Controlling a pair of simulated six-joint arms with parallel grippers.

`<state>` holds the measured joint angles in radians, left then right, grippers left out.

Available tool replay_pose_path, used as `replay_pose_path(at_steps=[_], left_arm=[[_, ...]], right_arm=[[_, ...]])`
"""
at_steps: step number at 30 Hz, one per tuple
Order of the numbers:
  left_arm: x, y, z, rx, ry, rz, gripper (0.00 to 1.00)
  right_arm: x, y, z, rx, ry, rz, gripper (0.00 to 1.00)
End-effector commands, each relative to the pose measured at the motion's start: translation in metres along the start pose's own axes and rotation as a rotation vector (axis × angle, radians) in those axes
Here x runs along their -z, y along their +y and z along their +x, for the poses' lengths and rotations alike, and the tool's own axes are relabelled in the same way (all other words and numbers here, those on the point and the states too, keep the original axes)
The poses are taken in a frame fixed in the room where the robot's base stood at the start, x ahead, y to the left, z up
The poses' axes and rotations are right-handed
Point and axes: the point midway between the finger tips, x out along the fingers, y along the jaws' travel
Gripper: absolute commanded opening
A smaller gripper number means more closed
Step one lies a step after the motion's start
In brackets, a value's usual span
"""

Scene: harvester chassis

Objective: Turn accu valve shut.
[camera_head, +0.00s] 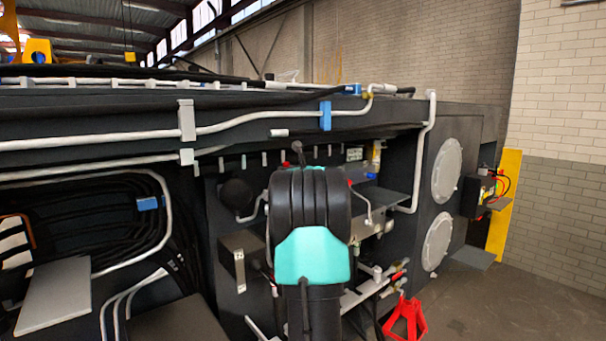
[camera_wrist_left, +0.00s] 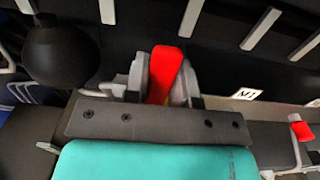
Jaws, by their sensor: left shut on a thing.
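The red valve handle (camera_wrist_left: 167,68) shows in the left wrist view, between the two grey fingers of my left gripper (camera_wrist_left: 160,84). The gripper is shut on this handle, which stands up a little tilted out past the fingers. The valve body below it is hidden by the gripper's grey plate and teal cover. In the head view my left arm, black and teal, stands in front of the chassis and hides its gripper and most of the valve. My right gripper is in neither view.
A round black accumulator (camera_head: 235,196) sits left of the arm; it also shows in the wrist view (camera_wrist_left: 62,52). Another red handle (camera_wrist_left: 302,131) is at the right. Pipes and a red-handled fitting (camera_head: 398,276) lie lower right. A red stand (camera_head: 405,318) is on the floor.

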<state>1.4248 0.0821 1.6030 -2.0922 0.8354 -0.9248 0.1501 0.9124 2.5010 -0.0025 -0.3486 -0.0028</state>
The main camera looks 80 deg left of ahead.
Motion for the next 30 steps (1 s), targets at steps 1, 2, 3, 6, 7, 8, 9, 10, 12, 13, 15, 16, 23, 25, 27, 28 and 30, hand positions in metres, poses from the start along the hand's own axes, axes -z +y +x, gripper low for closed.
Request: replay_pose_path(at_steps=[1,2,3,6,7,8,9,10,12,13,15,16,23,25,27,28,30], left_arm=[[0.0,0.0032,0.0027,-0.005,0.0,0.007,0.0],[0.0,0.0043,0.0037,-0.007,0.0,0.01,0.0],[0.0001,0.0055,0.0047,-0.008,0.0,0.014,0.0],[0.0002,0.007,0.0061,-0.01,0.0,0.02,0.0],[0.0002,0.0071,0.0062,-0.01,0.0,0.021,0.0],[0.0003,0.0071,0.0062,-0.01,0.0,0.022,0.0],[0.0003,0.007,0.0062,-0.01,0.0,0.022,0.0],[0.0003,0.0069,0.0061,-0.01,0.0,0.022,0.0],[0.0003,0.0068,0.0061,-0.009,0.0,0.023,0.0],[0.0003,0.0067,0.0061,-0.009,0.0,0.023,0.0],[0.0004,0.0067,0.0061,-0.009,0.0,0.023,0.0],[0.0003,0.0066,0.006,-0.009,0.0,0.024,0.27],[0.0003,0.0068,0.006,-0.01,0.0,0.021,0.49],[0.0003,0.0069,0.006,-0.01,0.0,0.02,0.5],[0.0003,0.007,0.006,-0.01,0.0,0.02,0.5],[0.0003,0.007,0.006,-0.01,0.0,0.019,0.5],[0.0003,0.007,0.0057,-0.01,0.0,0.019,0.5]], right_arm=[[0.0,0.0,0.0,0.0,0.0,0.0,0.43],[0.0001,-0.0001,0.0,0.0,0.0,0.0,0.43],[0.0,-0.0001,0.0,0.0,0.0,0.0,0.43],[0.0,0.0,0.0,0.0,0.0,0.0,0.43],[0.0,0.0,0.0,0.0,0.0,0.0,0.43],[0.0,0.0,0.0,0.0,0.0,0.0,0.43],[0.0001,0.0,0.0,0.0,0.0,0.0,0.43],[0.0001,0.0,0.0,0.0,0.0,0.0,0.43],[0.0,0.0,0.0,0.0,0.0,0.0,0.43],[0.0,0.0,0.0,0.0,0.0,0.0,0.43],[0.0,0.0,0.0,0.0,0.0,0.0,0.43],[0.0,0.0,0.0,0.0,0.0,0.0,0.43],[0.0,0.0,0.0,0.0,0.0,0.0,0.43],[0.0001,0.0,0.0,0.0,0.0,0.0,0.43],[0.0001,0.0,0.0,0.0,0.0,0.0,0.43],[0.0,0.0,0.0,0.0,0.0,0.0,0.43],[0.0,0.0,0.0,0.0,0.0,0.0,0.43]])
